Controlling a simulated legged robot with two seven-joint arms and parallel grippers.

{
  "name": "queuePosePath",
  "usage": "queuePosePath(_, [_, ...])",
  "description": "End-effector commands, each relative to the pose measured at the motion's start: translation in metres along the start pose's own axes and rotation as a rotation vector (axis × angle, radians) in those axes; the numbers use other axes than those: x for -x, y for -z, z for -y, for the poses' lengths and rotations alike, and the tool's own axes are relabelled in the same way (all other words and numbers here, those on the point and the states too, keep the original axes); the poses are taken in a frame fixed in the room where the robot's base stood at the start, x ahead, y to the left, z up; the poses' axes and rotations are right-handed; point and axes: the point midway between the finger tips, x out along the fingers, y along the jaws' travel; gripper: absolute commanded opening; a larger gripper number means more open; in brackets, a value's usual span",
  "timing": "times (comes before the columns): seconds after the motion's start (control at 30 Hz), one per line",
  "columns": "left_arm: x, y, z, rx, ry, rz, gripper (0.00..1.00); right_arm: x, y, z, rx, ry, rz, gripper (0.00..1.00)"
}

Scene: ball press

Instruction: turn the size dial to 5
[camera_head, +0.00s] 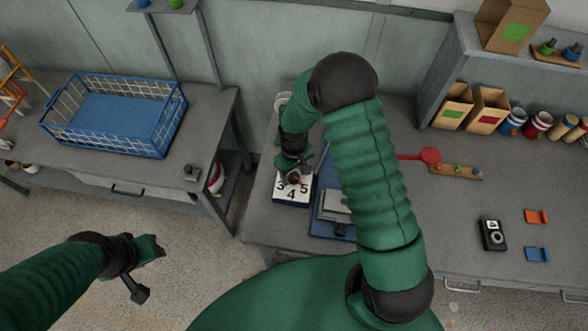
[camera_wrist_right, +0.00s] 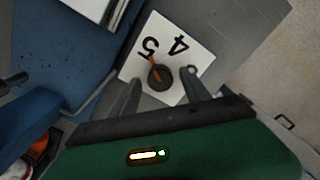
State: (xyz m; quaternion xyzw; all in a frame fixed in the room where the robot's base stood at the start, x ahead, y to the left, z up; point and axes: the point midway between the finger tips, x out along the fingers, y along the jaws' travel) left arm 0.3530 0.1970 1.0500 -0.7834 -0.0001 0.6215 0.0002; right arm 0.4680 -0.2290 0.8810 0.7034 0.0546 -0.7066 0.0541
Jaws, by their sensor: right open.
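The size dial is a dark round knob (camera_wrist_right: 160,77) with a red pointer, on a white plate (camera_wrist_right: 197,66) with black numbers. In the right wrist view the red pointer points toward the 5. In the head view the plate (camera_head: 291,199) shows 3, 4 and 5, and the gripper partly covers the knob. My right gripper (camera_wrist_right: 162,76) is open, with one finger on each side of the knob; I cannot tell whether they touch it. In the head view my right gripper (camera_head: 294,172) is over the plate. My left gripper (camera_head: 138,275) hangs at lower left, its jaws unclear.
A blue press base (camera_head: 325,222) stands right beside the dial plate. A red handle (camera_head: 429,156) is behind my right arm, near a wooden strip (camera_head: 455,172) with coloured knobs. A blue wire basket (camera_head: 115,115) is on the left table. Floor separates the tables.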

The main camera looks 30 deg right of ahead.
Motion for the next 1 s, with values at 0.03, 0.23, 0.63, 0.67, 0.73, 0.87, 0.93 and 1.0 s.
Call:
queuePosePath(0.03, [-0.001,0.0,0.0,0.0,0.0,0.0,0.36,0.004,0.001,0.0,0.0,-0.001,-0.003,0.55])
queuePosePath(0.23, [-0.004,-0.001,0.0,0.0,0.0,0.0,0.36,0.045,0.001,-0.001,0.0,-0.002,-0.008,0.55])
queuePosePath(0.63, [-0.01,-0.002,0.0,0.0,0.0,0.0,0.36,0.151,0.0,-0.001,0.0,-0.001,-0.004,0.55])
queuePosePath(0.67, [-0.01,-0.002,0.0,0.0,0.0,0.0,0.36,0.155,0.0,-0.001,0.0,0.0,-0.003,0.55])
queuePosePath(0.73, [-0.01,-0.002,0.0,0.0,0.0,0.0,0.36,0.162,0.0,-0.001,0.0,0.0,-0.002,0.55])
queuePosePath(0.87, [-0.01,-0.002,0.0,0.0,0.0,0.0,0.36,0.167,-0.001,0.0,0.0,0.001,0.002,0.55])
queuePosePath(0.93, [-0.01,-0.002,0.0,0.0,0.0,0.0,0.36,0.167,-0.001,0.0,0.0,0.001,0.002,0.55])
queuePosePath(1.0, [-0.01,-0.002,0.0,0.0,0.0,0.0,0.36,0.167,-0.001,0.0,0.0,0.001,0.002,0.55])
